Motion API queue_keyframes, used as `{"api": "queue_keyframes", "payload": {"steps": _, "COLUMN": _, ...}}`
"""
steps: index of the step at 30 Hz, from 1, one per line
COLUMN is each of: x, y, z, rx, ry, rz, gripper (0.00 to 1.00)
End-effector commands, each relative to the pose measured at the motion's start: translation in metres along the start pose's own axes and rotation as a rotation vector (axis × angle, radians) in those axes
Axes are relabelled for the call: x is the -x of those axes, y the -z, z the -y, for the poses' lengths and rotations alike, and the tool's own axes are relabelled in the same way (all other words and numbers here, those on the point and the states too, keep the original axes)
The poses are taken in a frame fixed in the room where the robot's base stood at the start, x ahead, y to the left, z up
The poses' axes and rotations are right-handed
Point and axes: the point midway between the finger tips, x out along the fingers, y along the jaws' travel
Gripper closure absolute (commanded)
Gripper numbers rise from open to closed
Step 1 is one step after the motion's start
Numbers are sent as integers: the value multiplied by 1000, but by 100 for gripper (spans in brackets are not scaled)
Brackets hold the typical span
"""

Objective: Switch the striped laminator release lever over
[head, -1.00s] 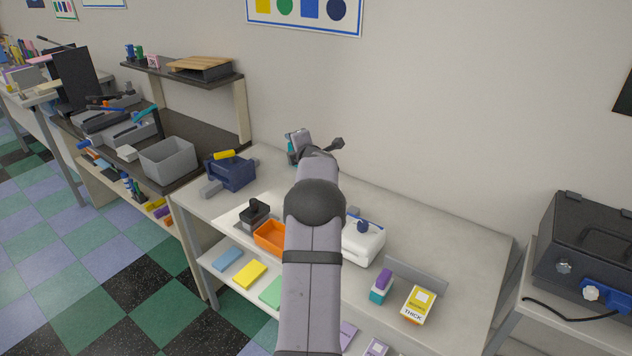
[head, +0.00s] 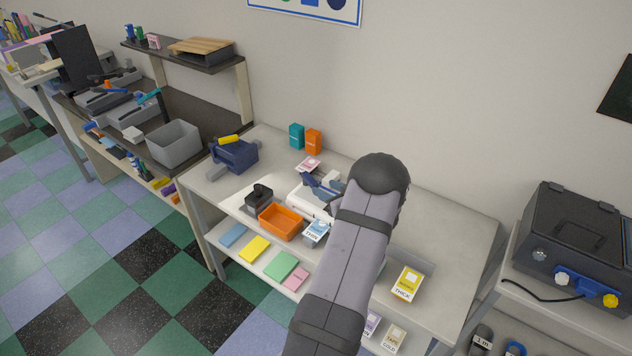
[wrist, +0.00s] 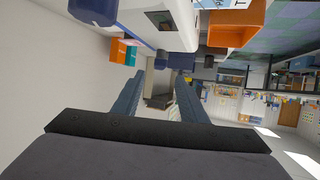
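A white machine (head: 302,203), likely the laminator, stands mid-table, partly hidden by my arm in the head view. In the wrist view its white body (wrist: 140,36) is at the top, with a rounded blue part (wrist: 92,10) at the upper left. I cannot make out a striped lever, nor tell whether this blue part belongs to it. My gripper (head: 320,184) is above or beside the machine in the head view. The wrist view shows its two fingers (wrist: 157,82) apart with nothing held between them.
An orange tray (head: 281,222) and a black device (head: 258,197) stand at the table's front left. A navy vise (head: 234,156) is farther left. Teal (head: 297,136) and orange (head: 313,141) boxes stand by the wall. A dark case (head: 577,235) is on the right stand.

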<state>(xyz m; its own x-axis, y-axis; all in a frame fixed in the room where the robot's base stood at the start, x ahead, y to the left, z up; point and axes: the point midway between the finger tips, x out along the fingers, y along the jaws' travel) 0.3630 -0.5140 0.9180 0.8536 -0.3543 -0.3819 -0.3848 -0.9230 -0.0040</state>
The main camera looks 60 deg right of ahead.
Motion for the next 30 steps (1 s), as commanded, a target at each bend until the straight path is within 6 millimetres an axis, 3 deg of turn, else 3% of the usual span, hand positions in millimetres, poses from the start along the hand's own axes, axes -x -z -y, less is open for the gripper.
{"api": "queue_keyframes", "payload": {"steps": 18, "x": -63, "y": 1, "z": 0, "rx": 4, "ry": 1, "rz": 1, "gripper": 61}}
{"api": "queue_keyframes", "payload": {"steps": 30, "x": -72, "y": 0, "z": 0, "rx": 4, "ry": -1, "rz": 1, "gripper": 61}}
